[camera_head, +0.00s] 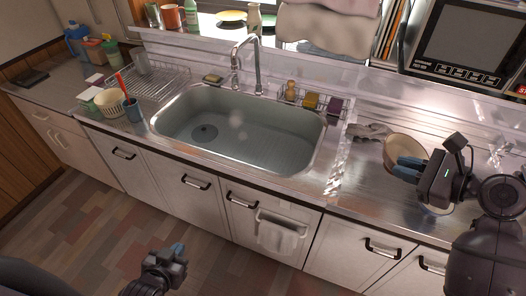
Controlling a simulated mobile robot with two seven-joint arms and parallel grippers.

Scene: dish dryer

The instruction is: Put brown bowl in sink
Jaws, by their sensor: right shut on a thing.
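The brown bowl (402,145) is tilted over the counter to the right of the sink. My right gripper (408,168) is shut on the near edge of the bowl. The steel sink (240,135) is empty, with a dark drain at its left. My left gripper (178,250) hangs low in front of the cabinets, away from the bowl and sink. Its fingers are small and seen from above, so I cannot tell whether they are open.
A tall faucet (257,65) stands behind the sink. A small rack (312,102) with several items hangs at its back right. A wire dish rack (150,82) is to the left. Grey gloves (368,131) lie between the sink and the bowl. A microwave (475,45) stands behind.

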